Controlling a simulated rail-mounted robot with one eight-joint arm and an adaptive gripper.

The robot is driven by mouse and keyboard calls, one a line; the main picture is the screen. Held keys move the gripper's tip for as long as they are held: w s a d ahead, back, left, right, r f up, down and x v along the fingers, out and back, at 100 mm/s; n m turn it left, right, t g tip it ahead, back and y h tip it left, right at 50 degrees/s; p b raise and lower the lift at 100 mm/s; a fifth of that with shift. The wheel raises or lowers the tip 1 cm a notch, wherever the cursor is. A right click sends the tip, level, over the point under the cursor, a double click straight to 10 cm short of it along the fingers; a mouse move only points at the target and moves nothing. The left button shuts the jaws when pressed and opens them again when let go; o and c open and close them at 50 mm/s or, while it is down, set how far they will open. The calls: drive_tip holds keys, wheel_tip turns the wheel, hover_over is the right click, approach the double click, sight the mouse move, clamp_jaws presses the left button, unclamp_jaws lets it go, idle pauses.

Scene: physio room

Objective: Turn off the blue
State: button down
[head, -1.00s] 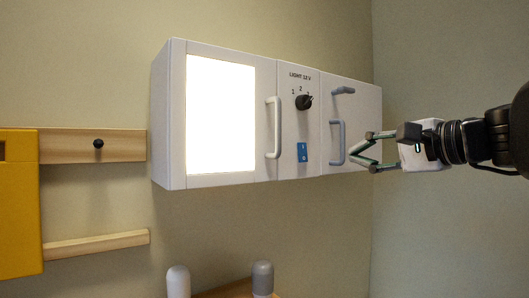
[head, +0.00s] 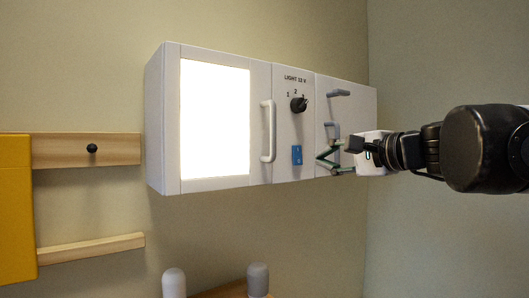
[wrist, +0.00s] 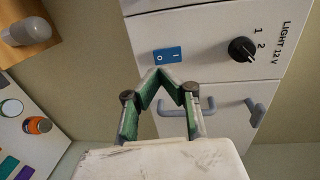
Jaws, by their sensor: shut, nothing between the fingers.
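The blue rocker switch (head: 297,155) is on the front of the white wall cabinet (head: 215,185), below a black rotary knob (head: 299,104) under the label "LIGHT 12 V". In the wrist view the blue switch (wrist: 167,55) shows its "I" and "O" marks. A large panel (head: 215,120) on the cabinet's left glows bright white. My gripper (head: 320,157) is shut and empty, to the right of the switch in the head view. In the wrist view my gripper's fingertips (wrist: 160,72) meet just below the switch. I cannot tell whether they touch it.
A long white handle (head: 268,131) is left of the switch. Grey handles (head: 338,93) are on the right door. A yellow object (head: 15,210) and wooden rails (head: 85,149) are at left. Two rounded-top objects (head: 258,279) stand below the cabinet.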

sight(297, 161)
drive_tip(key=p+x, duration=0.1)
drive_tip(key=x, duration=0.4)
drive_tip(key=shift+w+a, duration=0.15)
drive_tip(key=shift+w+a+f, duration=0.1)
drive_tip(key=shift+w+a, duration=0.2)
drive_tip(key=shift+w, duration=0.2)
drive_tip(key=shift+w+a+f, duration=0.1)
drive_tip(key=shift+w+f, duration=0.05)
drive_tip(key=shift+w, duration=0.05)
drive_tip(key=f+b+v, duration=0.2)
drive_tip(key=f+v, duration=0.1)
drive_tip(key=v, duration=1)
drive_tip(key=shift+s+d, duration=0.3)
drive_tip(key=shift+s, duration=0.2)
